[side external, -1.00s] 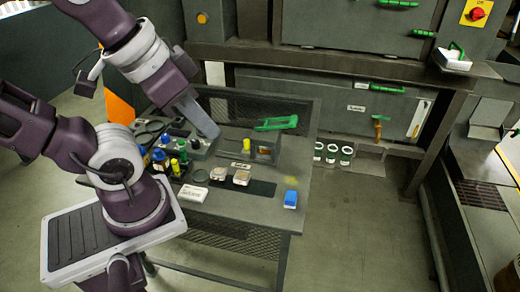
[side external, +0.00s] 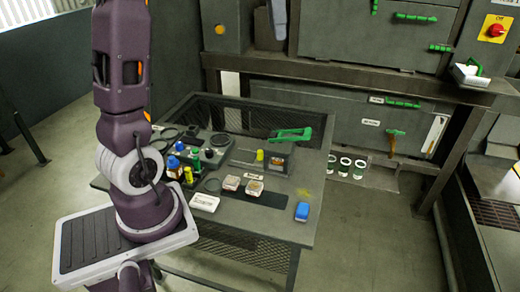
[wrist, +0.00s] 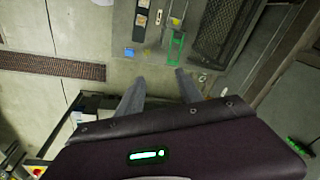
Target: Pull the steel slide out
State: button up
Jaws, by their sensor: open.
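I cannot pick out the steel slide with certainty. In the side external view a grey lower cabinet (side external: 330,112) has a green handle (side external: 404,103) and an orange-brown handle (side external: 391,141) on its front, with small white labels too blurred to read. More green handles, such as one at the upper right (side external: 441,48), sit on the grey machine (side external: 340,40) above. My gripper (wrist: 160,78) is open and empty in the wrist view, its two grey fingers apart above the floor and table area. It is out of the side external view.
A grey table (side external: 262,218) stands before the cabinet. Several white-rimmed cups (side external: 345,162) stand low by the cabinet. A red switch (side external: 495,30) is at upper right. Floor right of the table is clear.

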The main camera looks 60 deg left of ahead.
jog(key=w+a+f+m+g, duration=0.1)
jog(key=w+a+f, duration=0.25)
jog(key=a, duration=0.55)
jog(key=m, duration=0.1)
send_over(259, 151)
notch_tip(259, 151, down, 4)
jog(key=r, duration=0.1)
jog(key=shift+g+h, duration=0.4)
notch_tip(259, 151, down, 39)
jog(key=shift+d, duration=0.15)
jog(key=shift+c, duration=0.2)
grip_shut()
jog(key=shift+w, duration=0.1)
jog(key=shift+r, duration=0.1)
